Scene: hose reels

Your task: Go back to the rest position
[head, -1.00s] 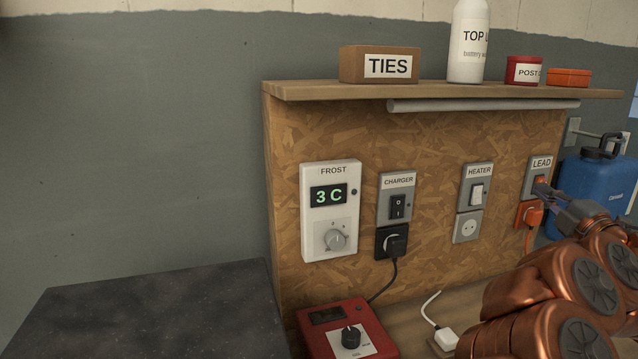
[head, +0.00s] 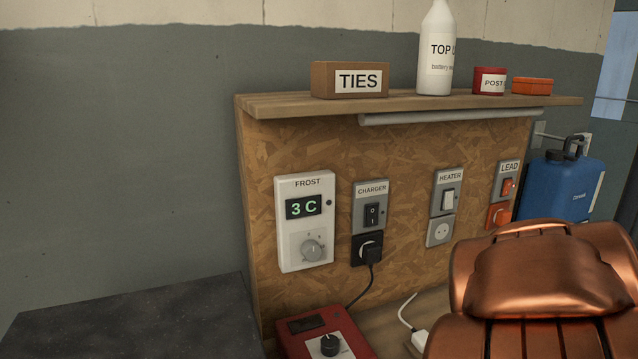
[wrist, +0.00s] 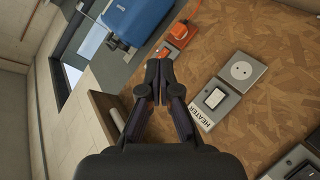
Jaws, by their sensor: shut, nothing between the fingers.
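My gripper (wrist: 153,82) shows in the wrist view with its two dark fingers together and nothing between them. It is in front of the chipboard panel, apart from the switches as far as I can tell. In the head view my copper-coloured arm fills the lower right and the gripper is hidden. The LEAD switch (head: 508,188) has an orange plug (head: 497,216) below it. The HEATER switch (head: 447,199) has an empty socket (head: 440,232) below it. The CHARGER switch (head: 372,214) has a black plug (head: 368,250) below it. The FROST unit (head: 305,222) reads 3 C.
A shelf (head: 420,108) above the panel holds a TIES box (head: 349,80), a white bottle (head: 436,50), a red tin (head: 489,80) and an orange box (head: 531,86). A blue jerrycan (head: 562,188) stands at right. A red charger (head: 325,335) and dark worktop (head: 130,320) are below.

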